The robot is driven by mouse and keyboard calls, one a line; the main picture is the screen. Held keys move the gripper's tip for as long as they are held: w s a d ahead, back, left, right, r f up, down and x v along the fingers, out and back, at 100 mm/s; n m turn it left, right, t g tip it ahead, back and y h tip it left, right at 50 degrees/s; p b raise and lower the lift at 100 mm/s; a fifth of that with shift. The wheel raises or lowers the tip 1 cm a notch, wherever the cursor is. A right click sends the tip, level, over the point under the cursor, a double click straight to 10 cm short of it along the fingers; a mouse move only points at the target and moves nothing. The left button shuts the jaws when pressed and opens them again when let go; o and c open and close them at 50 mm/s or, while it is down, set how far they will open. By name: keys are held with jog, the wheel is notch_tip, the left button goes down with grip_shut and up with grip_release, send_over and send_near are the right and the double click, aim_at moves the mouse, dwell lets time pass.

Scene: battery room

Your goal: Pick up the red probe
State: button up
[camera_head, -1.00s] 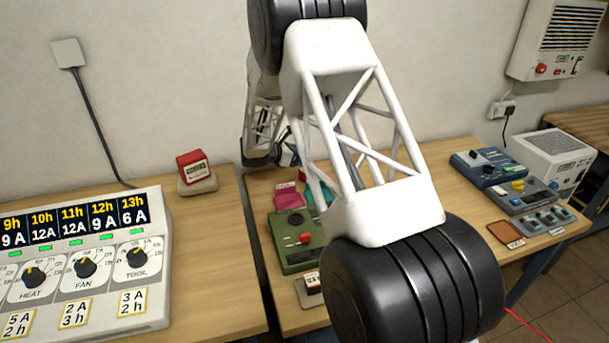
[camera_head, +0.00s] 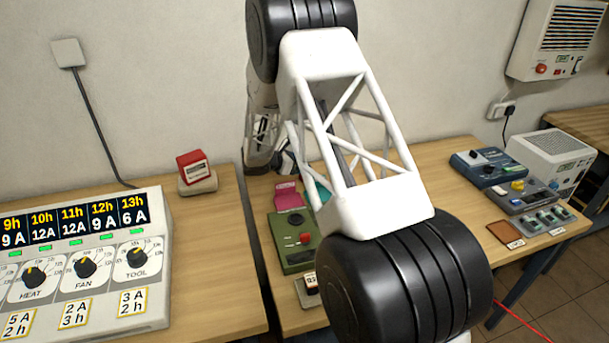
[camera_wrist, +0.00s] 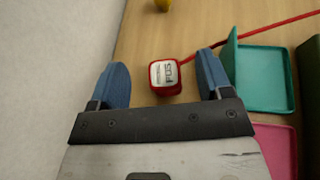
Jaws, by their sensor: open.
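In the wrist view a small red block (camera_wrist: 165,77) with a white label lies on the wooden table, between and slightly beyond my fingertips. A red cable (camera_wrist: 275,25) runs from near the block towards the upper right. The block appears to be the red probe, but I cannot tell for certain. My gripper (camera_wrist: 158,75) is open, with one blue finger on each side of the block and nothing held. In the head view my arm hides most of the gripper and the block.
A teal holder (camera_wrist: 262,80) stands close to the right finger, with a pink tray (camera_wrist: 278,145) below it. A pale wall (camera_wrist: 50,60) lies left. The head view shows a green device (camera_head: 292,255) in front.

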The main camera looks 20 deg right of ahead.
aim_at(300, 180)
jog(key=shift+f, duration=0.6)
notch_tip(300, 180, down, 2)
jog(key=shift+f, duration=0.1)
jog(key=shift+x, duration=0.9)
jog(key=shift+w+d+f, duration=0.15)
jog(key=shift+d+f, duration=0.15)
jog(key=shift+d, duration=0.25)
jog(key=c, duration=1)
